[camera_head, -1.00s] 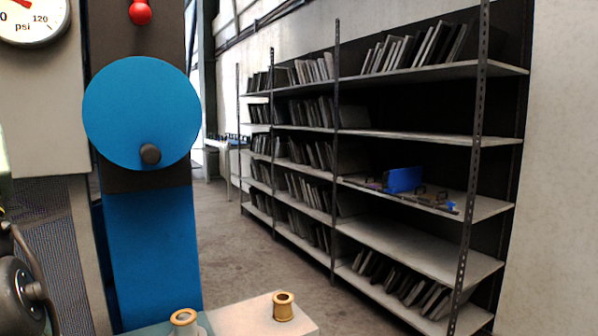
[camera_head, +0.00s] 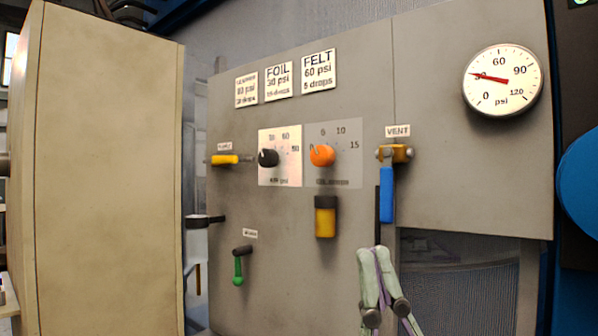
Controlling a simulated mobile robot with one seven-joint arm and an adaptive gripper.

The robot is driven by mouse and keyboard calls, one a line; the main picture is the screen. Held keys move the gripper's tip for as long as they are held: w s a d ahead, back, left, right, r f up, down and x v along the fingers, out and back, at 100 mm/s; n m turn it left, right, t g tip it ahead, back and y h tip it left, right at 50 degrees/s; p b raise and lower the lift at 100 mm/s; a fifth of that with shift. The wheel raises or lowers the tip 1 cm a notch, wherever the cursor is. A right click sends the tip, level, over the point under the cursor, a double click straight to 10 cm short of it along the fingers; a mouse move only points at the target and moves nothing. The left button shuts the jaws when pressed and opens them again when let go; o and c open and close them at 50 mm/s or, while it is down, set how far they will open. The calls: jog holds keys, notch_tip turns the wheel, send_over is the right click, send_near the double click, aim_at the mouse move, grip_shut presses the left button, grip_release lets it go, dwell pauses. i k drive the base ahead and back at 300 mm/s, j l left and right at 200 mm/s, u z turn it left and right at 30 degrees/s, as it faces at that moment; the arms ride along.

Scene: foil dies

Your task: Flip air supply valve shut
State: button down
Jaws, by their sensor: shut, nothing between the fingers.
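A grey panel (camera_head: 350,240) carries several valves. A yellow lever (camera_head: 225,160) lies level at its upper left, under a small label too blurred to read surely; it may be the air supply valve. The VENT valve (camera_head: 397,153) has a brass-coloured body and a blue handle (camera_head: 386,195) hanging straight down. A green-handled lever (camera_head: 238,270) hangs down at lower left under another blurred label. My gripper (camera_head: 377,252) is shut and empty, its pale green fingers pointing up. In the picture its tips lie just below the blue handle; I cannot tell whether they touch it.
A round gauge (camera_head: 503,80) has its red needle near 30 psi. Black (camera_head: 268,158) and orange (camera_head: 323,156) knobs sit mid-panel, above a yellow-and-black part (camera_head: 325,216). A black lever (camera_head: 205,220) sticks out left. A tall beige cabinet (camera_head: 105,170) stands at left.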

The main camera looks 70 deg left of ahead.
aim_at(222, 159)
jog(key=u, duration=2.5)
